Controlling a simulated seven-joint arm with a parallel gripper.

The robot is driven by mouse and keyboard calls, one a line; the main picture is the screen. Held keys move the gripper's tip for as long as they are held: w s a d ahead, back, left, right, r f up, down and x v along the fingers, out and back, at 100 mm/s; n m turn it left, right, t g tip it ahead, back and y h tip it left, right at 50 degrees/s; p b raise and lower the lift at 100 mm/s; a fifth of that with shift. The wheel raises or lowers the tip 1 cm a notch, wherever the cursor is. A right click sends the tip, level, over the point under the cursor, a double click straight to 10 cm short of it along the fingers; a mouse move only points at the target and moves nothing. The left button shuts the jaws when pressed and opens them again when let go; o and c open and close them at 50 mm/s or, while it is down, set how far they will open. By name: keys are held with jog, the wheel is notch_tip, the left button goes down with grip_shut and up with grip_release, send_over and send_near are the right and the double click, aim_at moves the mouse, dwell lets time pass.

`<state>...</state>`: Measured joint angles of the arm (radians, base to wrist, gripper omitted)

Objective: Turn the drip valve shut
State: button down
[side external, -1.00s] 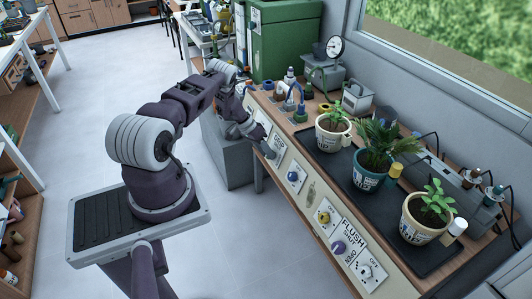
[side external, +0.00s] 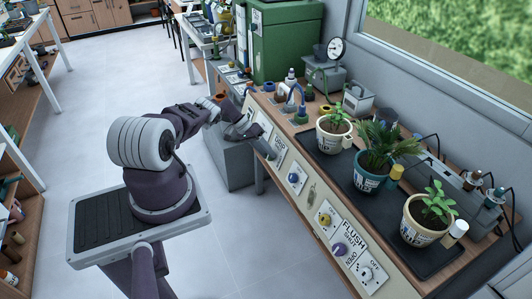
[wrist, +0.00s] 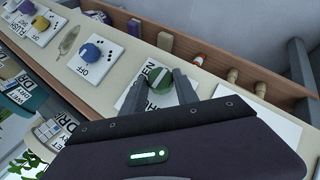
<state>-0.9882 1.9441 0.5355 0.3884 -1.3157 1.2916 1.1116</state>
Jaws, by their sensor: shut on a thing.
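A round green knob (wrist: 159,90) with a pale pointer mark sits on a white plate in the wrist view. Part of a word ending in "EN" and larger letters show on this plate (wrist: 127,100); the rest is covered. My gripper (wrist: 161,86) has one grey finger on each side of the knob and is shut on it. In the side external view, my arm's end is at the far end of the sloping front panel (side external: 312,198), and the knob is hidden there.
A blue knob (wrist: 91,51) and a yellow knob (wrist: 39,23) sit on neighbouring plates. Potted plants (side external: 377,158) stand on a dark tray on the bench. The floor beside the arm is clear.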

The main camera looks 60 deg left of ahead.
jog(key=shift+s+d+f, duration=0.15)
jog(key=shift+s+f, duration=0.15)
jog(key=shift+f, duration=0.05)
jog(key=c, duration=0.9)
grip_release()
jog(key=shift+r, duration=0.1)
jog(key=shift+c, duration=0.2)
jog(key=shift+w, duration=0.15)
jog(key=shift+r, duration=0.1)
jog(key=v, duration=0.7)
